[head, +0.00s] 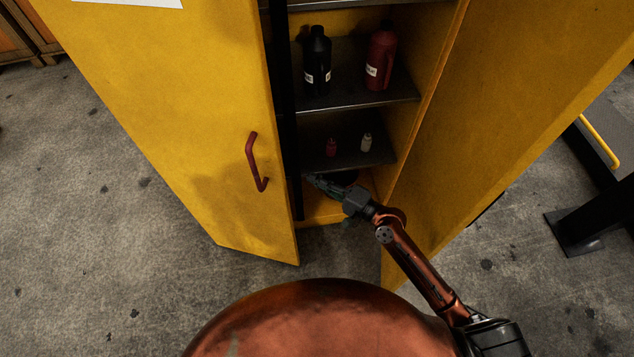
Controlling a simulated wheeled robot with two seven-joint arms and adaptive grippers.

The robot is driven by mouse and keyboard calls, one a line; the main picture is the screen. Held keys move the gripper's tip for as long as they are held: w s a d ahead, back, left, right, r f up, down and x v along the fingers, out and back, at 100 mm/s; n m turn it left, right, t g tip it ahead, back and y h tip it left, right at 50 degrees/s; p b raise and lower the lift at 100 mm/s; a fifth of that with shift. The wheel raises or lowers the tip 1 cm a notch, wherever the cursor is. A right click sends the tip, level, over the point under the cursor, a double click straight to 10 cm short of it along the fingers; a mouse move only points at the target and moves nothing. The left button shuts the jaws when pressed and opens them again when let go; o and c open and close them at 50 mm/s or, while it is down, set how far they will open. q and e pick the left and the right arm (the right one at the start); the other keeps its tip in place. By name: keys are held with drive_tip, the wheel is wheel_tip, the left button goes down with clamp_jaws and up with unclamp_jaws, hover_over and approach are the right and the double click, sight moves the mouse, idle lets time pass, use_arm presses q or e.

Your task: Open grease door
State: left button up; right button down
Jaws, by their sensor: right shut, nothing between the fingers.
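A yellow cabinet stands ahead with two doors. The left door (180,110) is swung outward and has a dark red handle (254,163). The right door (510,110) is also swung out to the right, and the shelves show between them. My right gripper (315,182) is shut and empty. It is inside the cabinet opening, low down, below the lower shelf (380,148) and to the right of the left door's handle. I cannot tell whether it touches the door's inner edge. My left gripper is not in view.
A black bottle (317,62) and a red bottle (381,58) stand on the upper shelf. A dark post (590,215) stands at right. Floor at left is clear.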

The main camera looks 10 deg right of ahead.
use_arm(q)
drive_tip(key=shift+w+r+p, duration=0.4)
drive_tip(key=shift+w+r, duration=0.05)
use_arm(e)
drive_tip(key=a, duration=0.6)
drive_tip(key=shift+w+a, duration=0.25)
drive_tip(key=shift+w, duration=0.2)
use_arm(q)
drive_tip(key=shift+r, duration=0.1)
use_arm(e)
drive_tip(key=shift+s, duration=0.1)
